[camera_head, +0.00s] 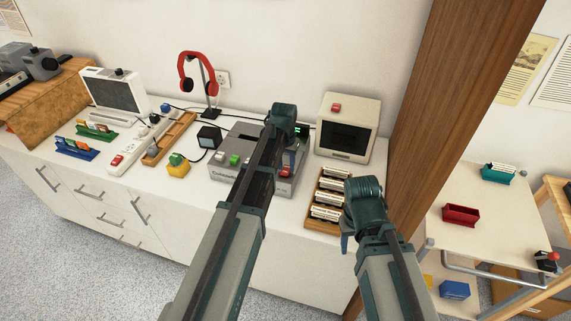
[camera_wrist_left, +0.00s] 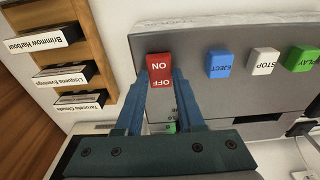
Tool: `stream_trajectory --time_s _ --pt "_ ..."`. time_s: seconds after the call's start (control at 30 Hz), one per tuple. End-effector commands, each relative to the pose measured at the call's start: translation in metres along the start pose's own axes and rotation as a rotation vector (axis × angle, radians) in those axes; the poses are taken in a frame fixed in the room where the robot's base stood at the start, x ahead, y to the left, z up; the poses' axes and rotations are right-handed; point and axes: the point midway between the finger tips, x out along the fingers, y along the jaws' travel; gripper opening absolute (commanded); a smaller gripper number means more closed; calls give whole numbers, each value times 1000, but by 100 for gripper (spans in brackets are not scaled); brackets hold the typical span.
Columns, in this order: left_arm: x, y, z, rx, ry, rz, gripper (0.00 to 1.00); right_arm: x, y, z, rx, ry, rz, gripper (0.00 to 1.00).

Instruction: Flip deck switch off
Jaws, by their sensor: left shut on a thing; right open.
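The grey tape deck (camera_head: 221,173) stands on the white counter, and its front fills the upper part of the left wrist view (camera_wrist_left: 200,105). Its red switch (camera_wrist_left: 160,68) is marked ON and OFF. A small red part (camera_head: 285,173) shows beside my arm in the head view. My left gripper (camera_wrist_left: 161,84) has one finger on each side of the switch and is shut on it. In the head view my left arm hides part of the deck. My right gripper (camera_head: 349,238) is open and empty, by the cassette rack's right side; its fingertips are partly hidden.
A wooden rack (camera_head: 308,222) of labelled cassettes lies right of the deck. A cream monitor (camera_head: 347,127) stands behind it. A yellow block with a green button (camera_head: 177,165), a power strip (camera_head: 128,152) and red headphones (camera_head: 198,72) are to the left. A wooden post (camera_head: 450,90) rises at right.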

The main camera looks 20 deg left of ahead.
Motion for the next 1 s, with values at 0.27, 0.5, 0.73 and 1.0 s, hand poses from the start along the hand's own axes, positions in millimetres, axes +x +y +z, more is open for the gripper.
stream_trajectory --time_s 0.27,0.5,0.73,1.0 --pt "0 0 0 0 -34 -1 0 0 0 0 0 0 0 50" --pt "0 0 0 0 -33 -1 59 0 0 0 0 0 0 50" --pt "0 0 -1 0 -32 -1 68 0 0 0 0 0 0 50" --pt "-5 0 -1 0 -31 -1 68 -6 0 0 0 0 0 50"
